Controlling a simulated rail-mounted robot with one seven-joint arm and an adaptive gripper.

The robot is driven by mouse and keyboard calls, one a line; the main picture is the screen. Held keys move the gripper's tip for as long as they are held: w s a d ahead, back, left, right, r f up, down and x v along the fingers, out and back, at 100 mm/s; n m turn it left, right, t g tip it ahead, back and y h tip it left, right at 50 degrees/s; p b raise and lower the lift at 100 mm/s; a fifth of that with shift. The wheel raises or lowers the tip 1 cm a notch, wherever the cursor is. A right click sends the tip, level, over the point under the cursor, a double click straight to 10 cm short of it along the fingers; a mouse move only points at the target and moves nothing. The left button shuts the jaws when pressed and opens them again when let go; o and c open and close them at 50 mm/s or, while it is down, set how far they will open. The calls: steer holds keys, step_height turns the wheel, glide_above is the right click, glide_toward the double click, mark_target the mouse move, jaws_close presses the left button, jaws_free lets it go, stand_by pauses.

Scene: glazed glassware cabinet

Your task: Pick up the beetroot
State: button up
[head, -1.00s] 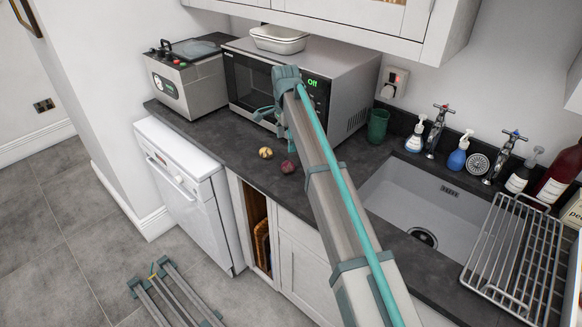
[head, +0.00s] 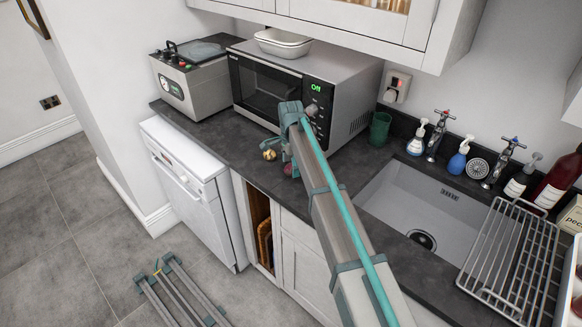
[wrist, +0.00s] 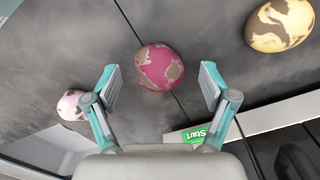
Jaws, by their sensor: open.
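The beetroot (wrist: 159,68) is a round, dark pink ball with brown patches. In the wrist view it shows just beyond and between the fingertips of my gripper (wrist: 161,84), which is open with nothing held. In the head view the beetroot (head: 289,170) lies on the dark worktop in front of the microwave, partly hidden by my gripper (head: 281,156). My gripper is close above it; I cannot tell whether the fingers reach down around it.
A yellow and brown round vegetable (wrist: 281,25) lies near the beetroot. A pale pink one (wrist: 72,104) is behind my left finger in the wrist view. The microwave (head: 268,88) stands close behind. The sink (head: 415,205) is to the right.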

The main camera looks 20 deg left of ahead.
steer(key=shift+f, duration=0.5)
steer(key=c, duration=1.3)
steer(key=shift+r, duration=0.15)
